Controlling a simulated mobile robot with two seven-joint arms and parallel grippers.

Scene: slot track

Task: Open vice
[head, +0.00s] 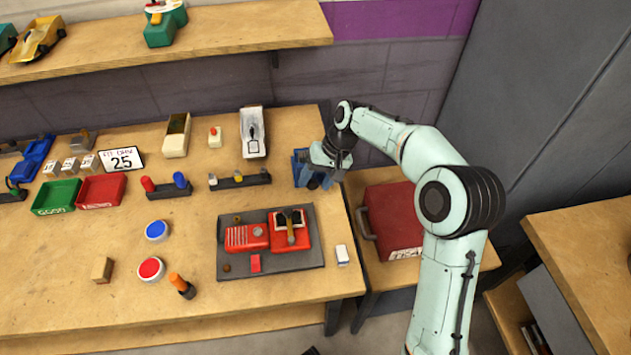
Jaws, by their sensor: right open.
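A blue vice (299,164) sits at the right edge of the wooden workbench, towards the back. My right gripper (317,180) is at the vice, over its right side, and hides part of it. The gripper's fingers are open, pointing down and left. I cannot tell whether they touch the vice or its handle, and I cannot see how far the vice's jaws are apart. My left gripper is not in view.
Left of the vice stand a white bin (253,146) and a dark tool holder (240,181). A grey tray (228,262) with red parts lies in front. A red case (394,216) rests on a lower surface to the right. The bench's front left is mostly clear.

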